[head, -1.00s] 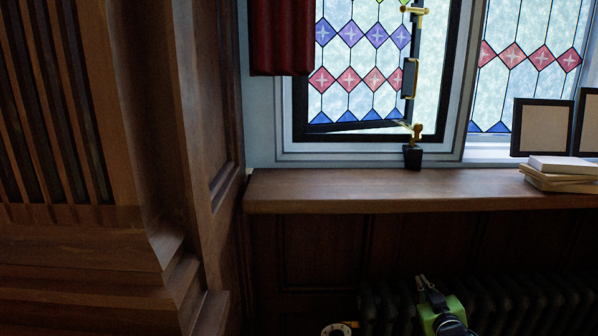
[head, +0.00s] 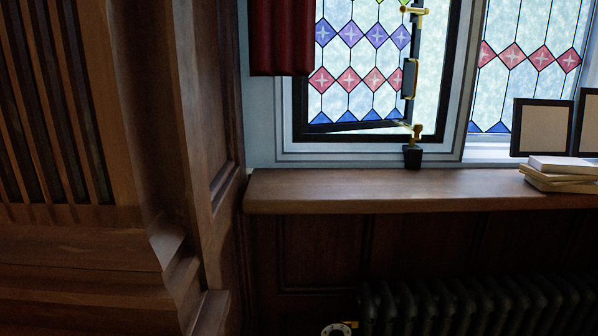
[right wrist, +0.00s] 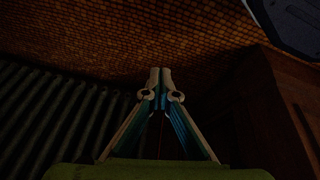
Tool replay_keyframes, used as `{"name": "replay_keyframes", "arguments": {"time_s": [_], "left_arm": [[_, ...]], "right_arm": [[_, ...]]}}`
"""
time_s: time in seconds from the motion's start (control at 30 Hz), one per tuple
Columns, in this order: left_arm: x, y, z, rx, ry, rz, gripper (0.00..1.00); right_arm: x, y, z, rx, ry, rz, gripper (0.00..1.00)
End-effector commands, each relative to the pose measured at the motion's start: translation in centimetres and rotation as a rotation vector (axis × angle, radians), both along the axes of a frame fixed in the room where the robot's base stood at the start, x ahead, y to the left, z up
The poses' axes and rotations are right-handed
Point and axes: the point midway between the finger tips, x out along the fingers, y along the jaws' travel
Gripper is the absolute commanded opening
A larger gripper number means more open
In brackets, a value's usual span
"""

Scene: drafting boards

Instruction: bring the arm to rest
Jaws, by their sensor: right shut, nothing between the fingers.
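My right gripper (right wrist: 160,78) shows in the right wrist view, its two fingertips together with nothing between them. It points out over a dark, brownish patterned surface (right wrist: 130,45). No gripper shows in the head view now. My left gripper is in neither view.
In the head view a wooden sill (head: 400,188) runs under a leaded window (head: 360,75). Books (head: 560,170) and dark frames (head: 541,127) stand on its right. A dark ribbed radiator (head: 470,305) is below, with a round dial (head: 338,330) beside it. Wood panelling (head: 90,240) fills the left.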

Motion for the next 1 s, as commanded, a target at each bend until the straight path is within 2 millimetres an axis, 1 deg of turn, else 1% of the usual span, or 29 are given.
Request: {"name": "replay_keyframes", "arguments": {"time_s": [0.03,0.07,0.1,0.2,0.3,0.4,0.5,1.0], "left_arm": [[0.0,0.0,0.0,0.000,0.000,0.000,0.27],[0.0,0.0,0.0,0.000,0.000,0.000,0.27],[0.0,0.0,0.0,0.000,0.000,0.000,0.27],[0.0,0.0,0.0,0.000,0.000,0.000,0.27],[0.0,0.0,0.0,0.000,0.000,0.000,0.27],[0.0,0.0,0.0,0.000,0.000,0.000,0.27],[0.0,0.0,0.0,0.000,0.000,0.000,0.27],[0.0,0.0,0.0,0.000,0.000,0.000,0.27]], "right_arm": [[-3.9,0.6,-1.3,0.005,0.057,0.000,0.00],[-6.0,0.8,-1.9,0.007,0.086,-0.001,0.00],[-8.4,1.3,-2.5,0.011,0.122,-0.002,0.00],[-13.9,2.0,-3.6,0.018,0.198,-0.001,0.00],[-17.8,2.6,-4.2,0.021,0.252,-0.001,0.00],[-20.0,2.9,-4.4,0.025,0.283,-0.001,0.00],[-20.6,3.0,-4.5,0.026,0.292,-0.001,0.00],[-20.6,3.0,-4.5,0.026,0.292,-0.001,0.00]]}}
